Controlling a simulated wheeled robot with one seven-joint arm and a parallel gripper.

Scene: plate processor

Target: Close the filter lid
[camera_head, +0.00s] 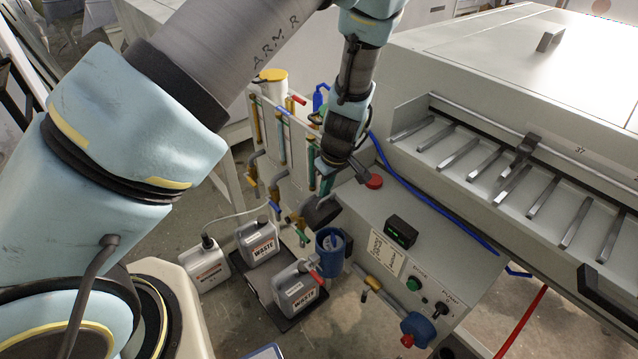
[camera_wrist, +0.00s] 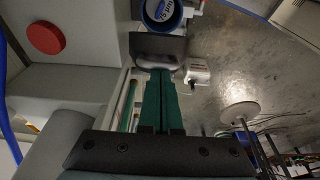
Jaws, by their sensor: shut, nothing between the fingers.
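The filter is a blue cylinder (camera_head: 330,246) on the front of the grey machine, low in the middle of the head view. Its open top, with a round "75 µm" label inside, shows at the top of the wrist view (camera_wrist: 163,11). The dark grey filter lid (camera_head: 321,209) stands raised and tilted open above the filter. In the wrist view the lid (camera_wrist: 157,48) lies between my fingertips and the blue opening. My gripper (camera_wrist: 161,76) has its green fingers together and empty, pointing at the lid. I cannot tell whether the tips touch it.
A red button (camera_head: 374,181) sits on the panel beside my gripper. Pipes and valves (camera_head: 283,140) stand to the left. Waste canisters (camera_head: 298,288) stand on the floor below. A blue hose (camera_head: 420,200) crosses the panel to the right.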

